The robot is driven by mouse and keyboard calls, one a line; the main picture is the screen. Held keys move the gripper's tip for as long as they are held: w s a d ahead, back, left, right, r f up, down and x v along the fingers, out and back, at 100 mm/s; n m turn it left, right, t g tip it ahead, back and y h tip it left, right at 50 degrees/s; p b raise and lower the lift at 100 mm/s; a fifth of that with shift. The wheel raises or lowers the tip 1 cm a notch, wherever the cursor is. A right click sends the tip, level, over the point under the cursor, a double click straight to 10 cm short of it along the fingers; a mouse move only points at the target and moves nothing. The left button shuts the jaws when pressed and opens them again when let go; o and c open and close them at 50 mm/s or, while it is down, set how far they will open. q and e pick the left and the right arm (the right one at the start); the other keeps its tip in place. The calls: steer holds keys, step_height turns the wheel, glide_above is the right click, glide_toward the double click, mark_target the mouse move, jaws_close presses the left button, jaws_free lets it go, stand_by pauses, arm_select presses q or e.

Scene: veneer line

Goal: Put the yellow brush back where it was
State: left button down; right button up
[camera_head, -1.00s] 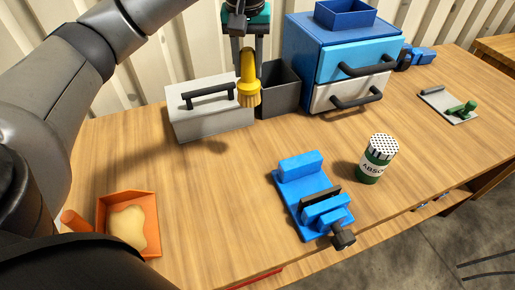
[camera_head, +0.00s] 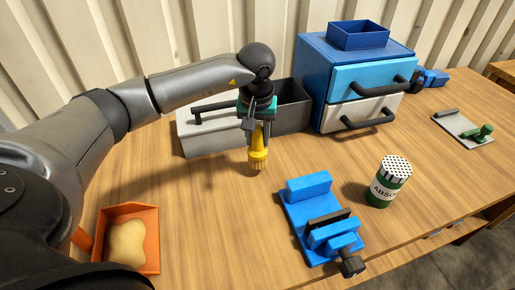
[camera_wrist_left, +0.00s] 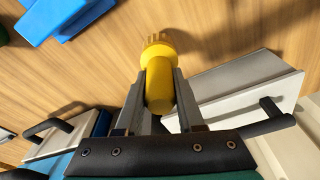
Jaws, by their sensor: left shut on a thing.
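The yellow brush (camera_head: 258,152) hangs upright, bristles down, in my left gripper (camera_head: 256,126). The gripper is shut on its handle, in front of the grey lidded box. The wrist view shows the brush (camera_wrist_left: 157,75) between the two fingers (camera_wrist_left: 158,100), bristles pointing away over the wooden table. In the head view the bristles are close to the tabletop; I cannot tell whether they touch it. My right gripper is not in view.
The grey lidded box (camera_head: 205,143) and dark open bin (camera_head: 291,110) stand behind the brush. A blue vise (camera_head: 315,215), green shaker can (camera_head: 388,182) and blue drawer cabinet (camera_head: 318,75) are to the right. An orange dustpan (camera_head: 148,250) lies front left. Bare table (camera_head: 215,220) lies between.

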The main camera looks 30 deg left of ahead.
mark_target(258, 149)
arm_select(q)
steer(key=shift+f, duration=1.95)
steer(key=shift+f, duration=0.1)
steer(key=c, duration=0.5)
jaws_free()
steer(key=shift+b, duration=0.3)
steer(key=r, duration=0.4)
steer(key=s+r+p, duration=0.1)
steer(key=r, duration=0.7)
steer(key=shift+s+d, duration=0.35)
steer(key=shift+d, duration=0.05)
